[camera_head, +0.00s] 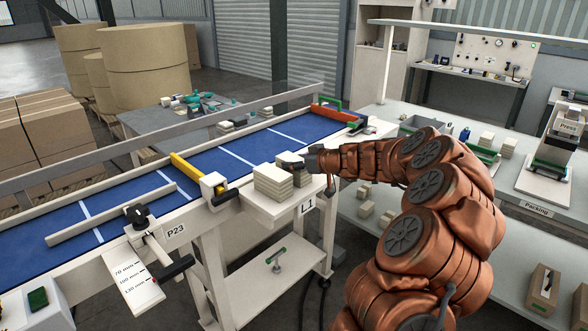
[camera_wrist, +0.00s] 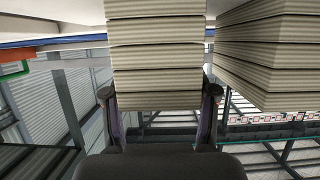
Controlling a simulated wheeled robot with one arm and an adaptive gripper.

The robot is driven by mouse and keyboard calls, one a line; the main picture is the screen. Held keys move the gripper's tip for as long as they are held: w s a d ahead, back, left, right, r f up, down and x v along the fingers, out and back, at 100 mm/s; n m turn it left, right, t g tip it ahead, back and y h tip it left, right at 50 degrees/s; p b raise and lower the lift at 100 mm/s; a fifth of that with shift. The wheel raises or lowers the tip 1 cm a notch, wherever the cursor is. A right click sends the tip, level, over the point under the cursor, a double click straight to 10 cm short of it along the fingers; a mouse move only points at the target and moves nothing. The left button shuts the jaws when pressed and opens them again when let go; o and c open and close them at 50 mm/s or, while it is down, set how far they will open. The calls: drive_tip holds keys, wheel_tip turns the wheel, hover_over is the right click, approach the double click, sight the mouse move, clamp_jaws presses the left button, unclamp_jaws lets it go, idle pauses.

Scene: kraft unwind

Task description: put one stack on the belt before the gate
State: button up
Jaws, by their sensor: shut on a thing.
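My gripper (camera_head: 292,163) is shut on a stack of pale grey-beige pads (camera_wrist: 155,62), with a finger on each side in the wrist view. In the head view the held stack is mostly hidden by my gripper and a second stack (camera_head: 272,183). That second stack sits on the small side shelf by the L1 label; it also shows in the wrist view (camera_wrist: 268,55), close beside the held one. The blue belt (camera_head: 215,160) runs behind them. A yellow bar (camera_head: 186,167) with a white block reaches over the belt; I cannot tell if it is the gate.
An orange bar (camera_head: 337,114) stands at the belt's far end. A pale guide rail (camera_head: 110,214) lies over the near-left belt. A black knob (camera_head: 138,214) and handle stick out at the front edge. More stacks (camera_head: 487,139) lie on the right-hand bench. The middle belt is clear.

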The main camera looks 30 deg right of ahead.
sight(297, 160)
drive_tip(key=shift+r, duration=0.1)
drive_tip(key=shift+r+b, duration=0.5)
drive_tip(key=shift+r, duration=0.35)
drive_tip(key=shift+d+r+b, duration=0.1)
drive_tip(key=shift+r+b, duration=0.25)
drive_tip(key=shift+r, duration=0.6)
drive_tip(key=s+a+r+b, duration=0.1)
drive_tip(key=s+b, duration=0.3)
drive_tip(key=s, duration=1.2)
drive_tip(key=shift+r+b, duration=0.15)
drive_tip(key=shift+b, duration=0.25)
drive_tip(key=shift+a, duration=0.1)
